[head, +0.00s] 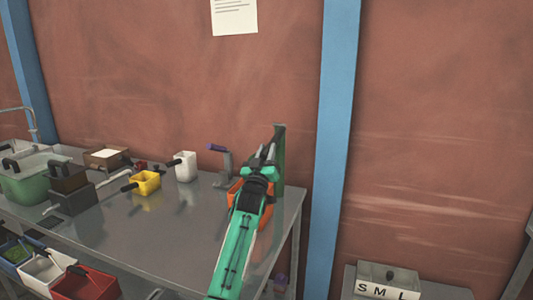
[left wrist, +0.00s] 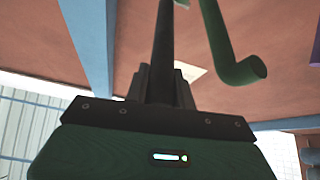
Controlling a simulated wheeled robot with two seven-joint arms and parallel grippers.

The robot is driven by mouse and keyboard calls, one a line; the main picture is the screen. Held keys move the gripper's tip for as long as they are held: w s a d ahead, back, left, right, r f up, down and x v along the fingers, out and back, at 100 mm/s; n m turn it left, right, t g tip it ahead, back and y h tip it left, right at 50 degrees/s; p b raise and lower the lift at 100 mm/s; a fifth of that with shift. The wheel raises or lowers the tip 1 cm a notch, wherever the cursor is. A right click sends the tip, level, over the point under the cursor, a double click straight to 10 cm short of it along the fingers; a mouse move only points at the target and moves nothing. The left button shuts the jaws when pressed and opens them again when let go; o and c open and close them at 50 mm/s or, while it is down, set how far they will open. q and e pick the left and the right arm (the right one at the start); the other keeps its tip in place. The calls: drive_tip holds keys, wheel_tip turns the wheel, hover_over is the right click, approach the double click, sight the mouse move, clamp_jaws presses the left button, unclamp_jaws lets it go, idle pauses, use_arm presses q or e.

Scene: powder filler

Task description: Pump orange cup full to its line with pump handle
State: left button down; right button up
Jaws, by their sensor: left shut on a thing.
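My left gripper (head: 258,176) is at the right end of the metal table, in front of a green upright post (head: 281,150). It is shut on a dark rod (left wrist: 163,45), which looks like the pump handle; in the left wrist view the rod runs out from between the fingers. A green bent bar (left wrist: 236,62) stands beside the rod, apart from it. Orange surfaces (head: 235,186), apparently the orange cup, show behind and below my gripper. My arm hides most of them; the cup's inside, line and fill cannot be seen. My right gripper is not in view.
On the table (head: 185,215) stand a yellow cup (head: 146,183), a white cup (head: 186,167), a grey stand with a purple grip (head: 224,168), dark boxes (head: 72,190) and a green pot (head: 28,180). Bins (head: 85,284) sit lower left. A wall lies close behind.

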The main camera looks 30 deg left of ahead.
use_arm(q)
drive_tip(key=c, duration=1.2)
unclamp_jaws()
drive_tip(key=shift+o, duration=0.2)
drive_tip(key=shift+s+d+f, duration=0.1)
drive_tip(key=shift+s+f, duration=0.1)
drive_tip(key=shift+s, duration=0.05)
drive_tip(key=b+v, duration=0.2)
drive_tip(key=v, duration=1.1)
drive_tip(key=shift+b, duration=0.35)
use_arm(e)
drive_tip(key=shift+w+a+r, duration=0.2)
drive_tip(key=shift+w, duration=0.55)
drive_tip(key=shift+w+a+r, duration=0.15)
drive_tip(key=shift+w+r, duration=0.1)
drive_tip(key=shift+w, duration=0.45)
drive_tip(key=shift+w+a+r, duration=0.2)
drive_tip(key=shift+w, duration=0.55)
use_arm(q)
drive_tip(key=shift+s, duration=0.1)
